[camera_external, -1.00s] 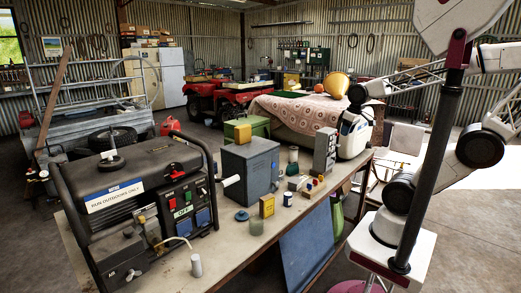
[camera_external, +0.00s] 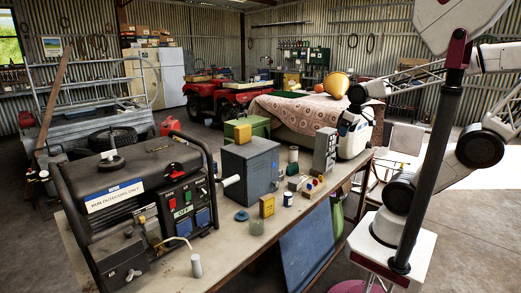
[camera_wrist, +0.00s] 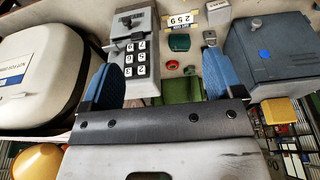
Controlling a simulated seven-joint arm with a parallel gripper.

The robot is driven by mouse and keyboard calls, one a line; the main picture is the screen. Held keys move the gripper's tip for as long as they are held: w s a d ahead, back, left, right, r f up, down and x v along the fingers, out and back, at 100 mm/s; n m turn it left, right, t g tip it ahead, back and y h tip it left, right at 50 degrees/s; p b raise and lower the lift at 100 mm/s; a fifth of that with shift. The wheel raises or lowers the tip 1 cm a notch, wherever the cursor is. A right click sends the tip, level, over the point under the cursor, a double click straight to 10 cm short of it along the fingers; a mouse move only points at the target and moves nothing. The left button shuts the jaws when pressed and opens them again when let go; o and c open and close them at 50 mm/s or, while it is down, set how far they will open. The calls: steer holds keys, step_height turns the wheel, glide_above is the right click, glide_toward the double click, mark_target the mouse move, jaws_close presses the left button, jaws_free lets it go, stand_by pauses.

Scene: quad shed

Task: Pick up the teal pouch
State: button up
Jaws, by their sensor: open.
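A small dark teal, rounded object (camera_wrist: 179,42), which looks like the pouch, lies on the bench just below the "259" plate in the wrist view. I cannot match it surely in the external view. My gripper (camera_wrist: 160,78) is open, with its blue fingers wide apart and nothing between them. The teal object appears beyond the fingertips, between their directions and a little right of centre. In the external view my wrist is near the white case at the bench's far end; the fingers are hard to make out there.
A grey keypad box (camera_wrist: 135,50) stands close left of the teal object, with the white case (camera_wrist: 45,55) farther left. A blue-grey metal box (camera_wrist: 270,55) stands to the right. A red round item (camera_wrist: 193,62) and a padlock (camera_wrist: 210,38) lie close by. A generator (camera_external: 130,200) fills the bench's near end.

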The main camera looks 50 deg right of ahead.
steer(key=shift+o, duration=0.9)
steer(key=shift+r, duration=0.1)
steer(key=w+v, duration=0.1)
steer(key=v, duration=0.4)
steer(key=w+d+n+t+h, duration=0.2)
steer(key=w+d+n+h, duration=0.2)
steer(key=w+n, duration=0.15)
steer(key=n+t+y, duration=0.2)
steer(key=n+t, duration=0.7)
steer(key=n, duration=2)
glide_above(293, 163)
steer(key=s+a, duration=0.1)
steer(key=s, duration=0.4)
steer(key=shift+m, duration=0.25)
step_height(293, 163, down, 28)
steer(key=shift+s+a+r, duration=0.1)
